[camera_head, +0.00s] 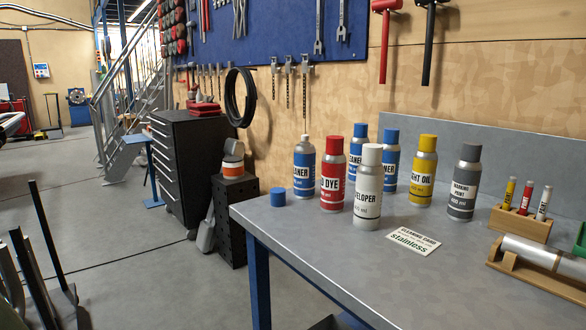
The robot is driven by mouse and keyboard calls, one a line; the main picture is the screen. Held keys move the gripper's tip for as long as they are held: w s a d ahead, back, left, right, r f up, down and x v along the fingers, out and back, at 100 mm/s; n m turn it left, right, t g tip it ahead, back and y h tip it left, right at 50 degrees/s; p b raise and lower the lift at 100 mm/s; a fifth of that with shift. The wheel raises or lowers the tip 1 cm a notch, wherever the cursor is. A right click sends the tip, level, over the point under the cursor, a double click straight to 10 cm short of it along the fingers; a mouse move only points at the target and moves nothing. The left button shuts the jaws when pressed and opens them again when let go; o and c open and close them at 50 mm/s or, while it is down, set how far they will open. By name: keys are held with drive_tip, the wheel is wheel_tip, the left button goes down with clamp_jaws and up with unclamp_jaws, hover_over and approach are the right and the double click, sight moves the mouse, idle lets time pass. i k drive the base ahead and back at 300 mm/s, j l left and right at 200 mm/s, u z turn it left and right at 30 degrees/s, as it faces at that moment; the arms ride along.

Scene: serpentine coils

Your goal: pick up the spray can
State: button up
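Several spray cans stand upright on the grey workbench (320,245). At the left is an uncapped blue-labelled cleaner can (304,170) with its white nozzle showing; a loose blue cap (278,197) lies beside it. Right of it are a red dye can (332,176) and, nearest the front, a white developer can (368,190). Behind are two blue-capped cleaner cans (358,155) (391,162), partly hidden. Further right are a yellow oil can (422,172) and a grey marking paint can (464,184). My gripper is not in view.
A "stainless" card (413,243) lies before the cans. At the right are a wooden marker holder (520,222) and a silver cylinder (531,252) on a wooden cradle. A raised grey panel (525,157) backs the bench. The bench's front left surface is clear.

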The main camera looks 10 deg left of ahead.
sight(305, 153)
drive_tip(key=i+j, duration=0.15)
drive_tip(key=j, duration=0.35)
drive_tip(key=i+j+z, duration=0.15)
drive_tip(key=j, duration=0.35)
drive_tip(key=i+j, duration=0.15)
drive_tip(key=j, duration=0.4)
drive_tip(key=i+j+z, duration=0.1)
drive_tip(key=j, duration=0.4)
drive_tip(key=i+j+z, duration=0.1)
drive_tip(key=j, duration=0.45)
